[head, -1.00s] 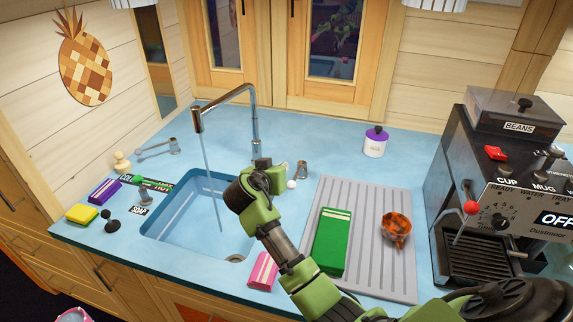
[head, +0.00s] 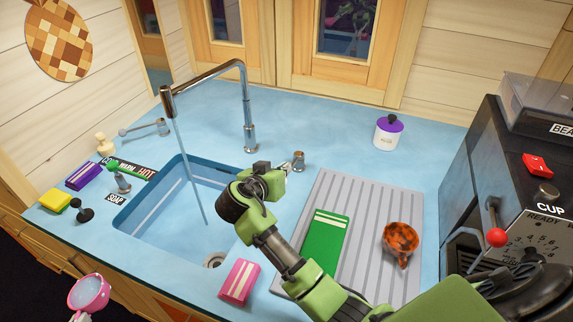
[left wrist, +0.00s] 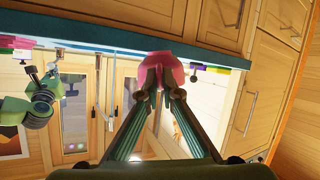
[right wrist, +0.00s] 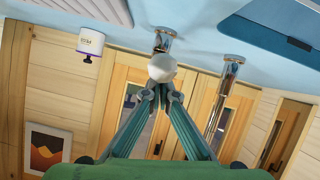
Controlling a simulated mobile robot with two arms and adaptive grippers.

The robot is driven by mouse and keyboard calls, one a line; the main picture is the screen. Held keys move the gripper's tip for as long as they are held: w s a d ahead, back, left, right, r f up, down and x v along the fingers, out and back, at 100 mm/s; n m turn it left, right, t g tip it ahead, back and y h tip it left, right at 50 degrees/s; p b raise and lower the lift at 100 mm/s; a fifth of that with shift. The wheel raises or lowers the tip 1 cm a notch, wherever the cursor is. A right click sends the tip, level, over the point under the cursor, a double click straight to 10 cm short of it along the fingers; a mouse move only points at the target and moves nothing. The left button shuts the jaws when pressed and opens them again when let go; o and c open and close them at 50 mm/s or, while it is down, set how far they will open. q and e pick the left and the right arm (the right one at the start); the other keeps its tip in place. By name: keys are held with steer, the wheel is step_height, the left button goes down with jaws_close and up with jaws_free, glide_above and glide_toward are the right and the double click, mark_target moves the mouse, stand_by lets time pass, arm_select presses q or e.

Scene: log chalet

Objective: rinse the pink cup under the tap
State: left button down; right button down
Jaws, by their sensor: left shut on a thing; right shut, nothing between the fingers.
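My left gripper (left wrist: 160,82) is shut on the pink cup (head: 90,293), at the lower left of the head view, in front of the counter and below its edge. The cup also shows in the left wrist view (left wrist: 162,62). The tap (head: 210,84) arches over the blue sink (head: 150,215), and a stream of water (head: 186,165) falls from its spout into the basin. My right gripper (head: 268,168) is shut and empty behind the sink's right side, close to a metal post with a white ball (right wrist: 162,68). I cannot tell whether it touches the ball.
A grey drainboard (head: 385,190) right of the sink holds a green box (head: 325,240) and a brown patterned cup (head: 400,240). A pink-and-white block (head: 239,281) lies at the sink's front right. Yellow (head: 56,200) and purple (head: 84,175) blocks lie left. A coffee machine (head: 500,200) stands right.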

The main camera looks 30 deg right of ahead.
arm_select(q)
steer(key=shift+w+a, duration=0.1)
steer(key=shift+a, duration=0.05)
arm_select(e)
steer(key=shift+w+a, duration=0.1)
steer(key=shift+a, duration=0.05)
